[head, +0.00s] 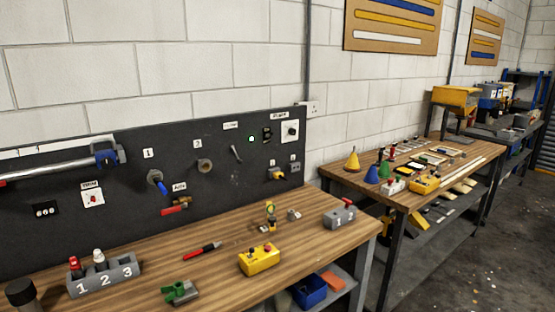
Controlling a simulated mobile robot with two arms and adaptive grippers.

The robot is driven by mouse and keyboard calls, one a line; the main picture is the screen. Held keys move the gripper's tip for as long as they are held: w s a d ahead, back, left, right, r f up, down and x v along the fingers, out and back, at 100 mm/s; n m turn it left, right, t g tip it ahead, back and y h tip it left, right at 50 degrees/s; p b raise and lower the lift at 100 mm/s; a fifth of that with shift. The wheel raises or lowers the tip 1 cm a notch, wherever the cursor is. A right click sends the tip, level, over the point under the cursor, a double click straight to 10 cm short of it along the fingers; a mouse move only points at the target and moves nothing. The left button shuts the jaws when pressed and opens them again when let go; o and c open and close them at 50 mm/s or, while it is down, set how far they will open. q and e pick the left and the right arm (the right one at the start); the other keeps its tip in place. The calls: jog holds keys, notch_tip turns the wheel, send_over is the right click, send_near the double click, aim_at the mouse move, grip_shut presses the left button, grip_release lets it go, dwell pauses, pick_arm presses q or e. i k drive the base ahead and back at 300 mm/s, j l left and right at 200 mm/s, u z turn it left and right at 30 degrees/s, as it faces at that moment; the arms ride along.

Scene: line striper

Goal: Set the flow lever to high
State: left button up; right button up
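Several controls are on the black panel (200,225); none carries a label I can read as "flow". A small grey lever (236,153) sits near the panel's middle, under a small white label (232,125) too small to read. A valve with a red handle (174,210) is lower on the panel, under another small label. A blue-handled valve (160,184) hangs below a plate marked 1. A grey box with a red lever (341,213) stands on the bench's right end. Neither gripper is in view.
The wooden bench (225,265) carries a yellow button box (259,260), a red pen-like tool (202,251), a green-and-grey part (180,292) and a grey numbered block (104,275). A second bench (345,178) with coloured cones stands right. Dark floor (460,265) lies open at front right.

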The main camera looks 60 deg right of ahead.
aim_at(239, 161)
jog(key=z, duration=1.55)
